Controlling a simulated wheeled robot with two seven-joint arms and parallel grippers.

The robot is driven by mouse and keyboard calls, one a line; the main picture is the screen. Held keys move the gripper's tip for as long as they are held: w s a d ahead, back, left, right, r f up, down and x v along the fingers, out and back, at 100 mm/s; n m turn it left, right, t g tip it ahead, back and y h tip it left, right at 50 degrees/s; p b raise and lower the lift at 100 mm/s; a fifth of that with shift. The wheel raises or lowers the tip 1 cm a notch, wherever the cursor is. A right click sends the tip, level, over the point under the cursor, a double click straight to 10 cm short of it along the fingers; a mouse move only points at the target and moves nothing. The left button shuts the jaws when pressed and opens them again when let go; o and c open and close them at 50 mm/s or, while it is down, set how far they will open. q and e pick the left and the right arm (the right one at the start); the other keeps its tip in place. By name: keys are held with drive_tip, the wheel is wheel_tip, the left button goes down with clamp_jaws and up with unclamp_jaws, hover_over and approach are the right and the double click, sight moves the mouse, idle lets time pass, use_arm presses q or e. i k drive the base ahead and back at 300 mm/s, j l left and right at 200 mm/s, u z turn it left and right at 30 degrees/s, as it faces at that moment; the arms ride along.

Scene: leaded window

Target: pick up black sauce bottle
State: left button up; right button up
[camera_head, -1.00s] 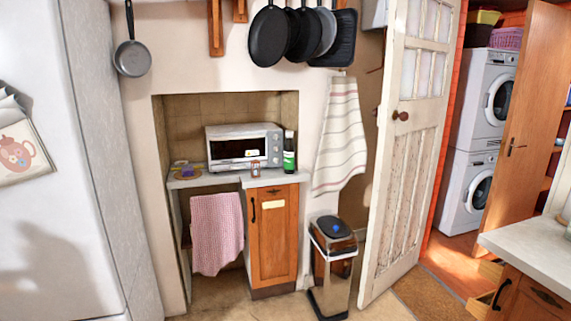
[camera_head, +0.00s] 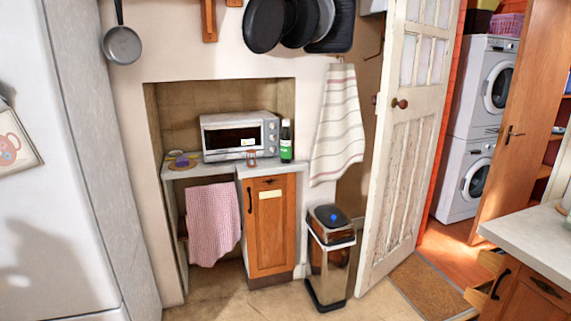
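The black sauce bottle (camera_head: 286,141) stands upright on the small counter, at the right end beside the toaster oven. Neither of my grippers is in view.
The white toaster oven (camera_head: 240,136) sits on the counter (camera_head: 270,168) inside a wall recess. A bin (camera_head: 330,258) stands right of the wooden cabinet (camera_head: 270,228). An open white door (camera_head: 402,170) is further right, and a fridge (camera_head: 50,200) is at left. Floor shows in front.

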sight(286, 134)
drive_tip(key=i+j, duration=0.2)
drive_tip(key=i, duration=0.3)
drive_tip(key=i+j, duration=0.15)
drive_tip(key=i, duration=0.35)
drive_tip(key=i+j, duration=0.2)
drive_tip(key=i, duration=0.25)
drive_tip(key=i+j+z, duration=0.1)
drive_tip(key=i, duration=0.4)
drive_tip(key=i+j, duration=0.3)
drive_tip(key=i, duration=0.2)
drive_tip(key=i+j, duration=0.2)
drive_tip(key=i, duration=0.3)
drive_tip(key=i+j, duration=0.2)
drive_tip(key=i, duration=0.25)
drive_tip(key=i+j, duration=0.25)
drive_tip(key=i, duration=0.25)
drive_tip(key=l+z, duration=0.05)
